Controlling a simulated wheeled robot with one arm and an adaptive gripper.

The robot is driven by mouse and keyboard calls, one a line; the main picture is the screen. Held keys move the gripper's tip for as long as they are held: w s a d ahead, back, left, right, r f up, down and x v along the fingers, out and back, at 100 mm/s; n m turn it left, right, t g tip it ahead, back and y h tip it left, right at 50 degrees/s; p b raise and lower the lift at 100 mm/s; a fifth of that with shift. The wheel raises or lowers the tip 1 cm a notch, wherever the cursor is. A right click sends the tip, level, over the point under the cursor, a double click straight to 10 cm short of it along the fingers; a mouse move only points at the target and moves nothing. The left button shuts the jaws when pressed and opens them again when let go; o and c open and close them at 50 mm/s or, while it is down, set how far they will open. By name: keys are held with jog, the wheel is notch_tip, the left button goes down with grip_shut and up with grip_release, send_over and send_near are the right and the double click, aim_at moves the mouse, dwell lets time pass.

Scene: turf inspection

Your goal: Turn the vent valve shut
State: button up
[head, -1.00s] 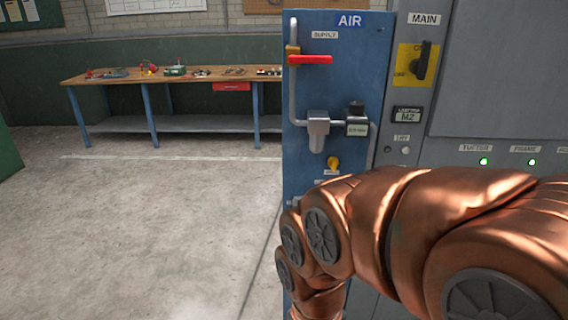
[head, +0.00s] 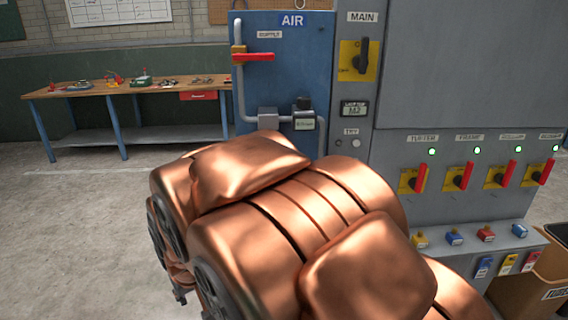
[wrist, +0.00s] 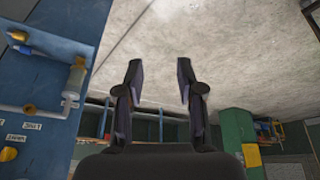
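The blue AIR panel (head: 330,75) carries a red-handled valve (head: 253,57) under a SUPPLY label. My copper arm hides the panel's lower part in the head view, including the spot where a yellow knob showed earlier. In the wrist view the panel (wrist: 50,75) is upside down at the left, with a yellow handle (wrist: 20,49) near its upper left. I cannot read a vent label, so I cannot tell which part is the vent valve. My gripper (wrist: 159,75) is open and empty, to the right of the panel in the wrist view and apart from it.
A grey cabinet (head: 480,80) stands right of the panel, with a MAIN switch (head: 360,60) and several red-handled switches (head: 461,178). A brown bin (head: 520,295) is at lower right. A workbench (head: 130,90) stands behind at left. The floor (head: 75,220) at left is clear.

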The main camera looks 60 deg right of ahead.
jog(key=w+d+m+t+h+b, duration=0.2)
jog(key=w+d+t+h, duration=0.3)
jog(key=d, duration=0.7)
jog(key=w+d+m+t+h+b, duration=0.1)
jog(key=w+d+m+h+b, duration=0.1)
jog(key=w+d, duration=0.8)
jog(key=s+d+r+m+t+h+b, duration=0.1)
jog(key=s+d+r+h+b, duration=0.2)
jog(key=d, duration=0.4)
jog(key=s+d+r+m+t+h, duration=0.1)
jog(key=s+d+r+t+h, duration=0.2)
jog(key=d, duration=0.4)
jog(key=s+d+r+m+h+b, duration=0.1)
jog(key=s+d+h+b, duration=0.15)
jog(key=s+d, duration=0.3)
jog(key=shift+h, duration=0.35)
jog(key=shift+f+p+x, duration=0.15)
jog(key=shift+p+x, duration=0.4)
jog(key=shift+x, duration=1.45)
jog(key=shift+f+p+x, duration=0.15)
jog(key=shift+p+x, duration=0.35)
jog(key=shift+x, duration=1.55)
jog(key=shift+d, duration=0.15)
jog(key=shift+c, duration=0.3)
jog(key=shift+n, duration=0.3)
grip_shut()
